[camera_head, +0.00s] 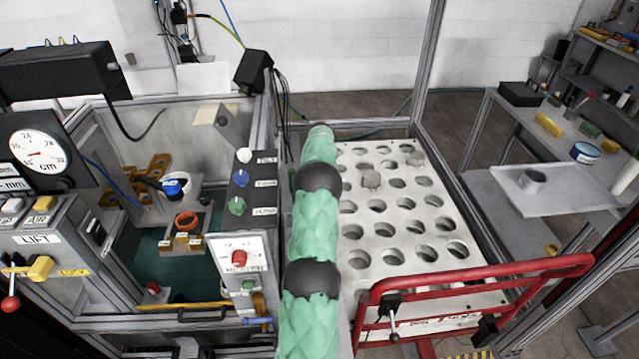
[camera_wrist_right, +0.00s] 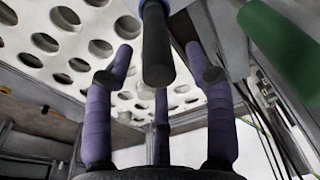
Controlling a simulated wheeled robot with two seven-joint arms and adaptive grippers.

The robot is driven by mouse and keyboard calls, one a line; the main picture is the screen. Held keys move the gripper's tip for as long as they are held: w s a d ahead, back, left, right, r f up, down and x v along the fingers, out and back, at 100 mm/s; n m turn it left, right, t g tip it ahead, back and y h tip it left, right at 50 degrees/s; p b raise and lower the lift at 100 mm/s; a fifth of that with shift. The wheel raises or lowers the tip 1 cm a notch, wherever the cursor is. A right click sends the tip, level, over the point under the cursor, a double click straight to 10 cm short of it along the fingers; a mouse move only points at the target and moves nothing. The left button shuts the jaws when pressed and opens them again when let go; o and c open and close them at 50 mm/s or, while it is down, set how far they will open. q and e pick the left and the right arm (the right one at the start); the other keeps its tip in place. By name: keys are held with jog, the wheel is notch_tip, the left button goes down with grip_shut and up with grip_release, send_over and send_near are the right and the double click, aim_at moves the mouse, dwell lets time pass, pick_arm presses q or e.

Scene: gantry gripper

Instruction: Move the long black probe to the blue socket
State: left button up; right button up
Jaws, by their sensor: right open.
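In the head view, a blue ring on a white cylindrical holder (camera_head: 174,188) stands inside the left enclosure and looks like the blue socket. A dark piece (camera_head: 150,183) shows just left of it; I cannot tell whether this is the long black probe. My right gripper (camera_wrist_right: 166,62) has purple fingers, spread apart. In the right wrist view a black rod with a blue end (camera_wrist_right: 157,50) stands between the fingertips, with visible gaps to both sides. I cannot tell what this rod is. My left gripper is not in view.
An orange ring socket (camera_head: 187,221) sits in front of the blue one. A button panel (camera_head: 240,190) stands right of the enclosure. A white perforated plate (camera_head: 380,215) lies in the middle, behind a red rail (camera_head: 480,272). A grey side table (camera_head: 570,190) stands at right.

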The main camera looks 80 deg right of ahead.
notch_tip(320, 180, up, 12)
jog(key=a+p, duration=0.1)
jog(key=p, duration=0.2)
jog(key=shift+s+a+r, duration=0.15)
jog(key=shift+s+a, duration=0.05)
jog(key=shift+s, duration=0.05)
dwell(0.5)
